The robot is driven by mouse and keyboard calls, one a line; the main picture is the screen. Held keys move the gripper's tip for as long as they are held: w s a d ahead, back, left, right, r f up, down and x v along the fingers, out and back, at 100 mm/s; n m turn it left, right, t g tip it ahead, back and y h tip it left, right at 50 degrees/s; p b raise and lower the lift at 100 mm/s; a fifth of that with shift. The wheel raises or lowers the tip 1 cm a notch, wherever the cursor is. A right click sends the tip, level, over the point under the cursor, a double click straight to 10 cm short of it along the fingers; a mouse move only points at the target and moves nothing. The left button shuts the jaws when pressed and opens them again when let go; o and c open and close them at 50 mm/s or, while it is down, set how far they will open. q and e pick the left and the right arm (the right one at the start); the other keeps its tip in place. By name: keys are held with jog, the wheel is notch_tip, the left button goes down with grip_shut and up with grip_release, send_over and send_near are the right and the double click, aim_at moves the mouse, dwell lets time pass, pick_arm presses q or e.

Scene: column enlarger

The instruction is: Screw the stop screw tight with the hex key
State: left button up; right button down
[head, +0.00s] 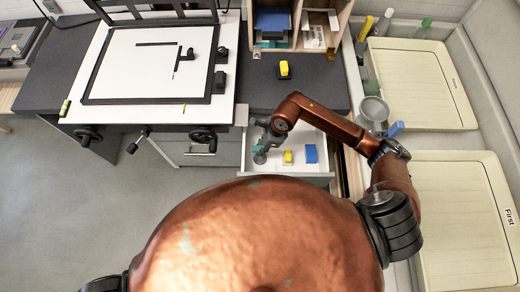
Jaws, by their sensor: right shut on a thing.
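My right gripper (261,156) reaches in from the right over the left part of an open drawer (314,168). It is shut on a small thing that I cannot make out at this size. I cannot pick out the hex key or the stop screw with certainty. A white board (105,112) with a black frame (90,98) lies on the dark table to the left. A dark upright part (187,58) and a small yellow-tipped piece (184,107) are on it. My left gripper is out of view.
In the drawer are a yellow block (288,157) and a blue block (311,153). A yellow item (284,69) stands on the dark bench before a wooden shelf (300,8). Pale trays (425,85) lie at the right. Black knobs (203,136) stick out below the board.

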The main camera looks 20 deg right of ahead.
jog(key=shift+r+p, duration=0.3)
jog(key=shift+r, duration=0.4)
jog(key=shift+r+p, duration=1.85)
jog(key=shift+r, duration=1.6)
jog(key=c, duration=2.4)
grip_release()
grip_shut()
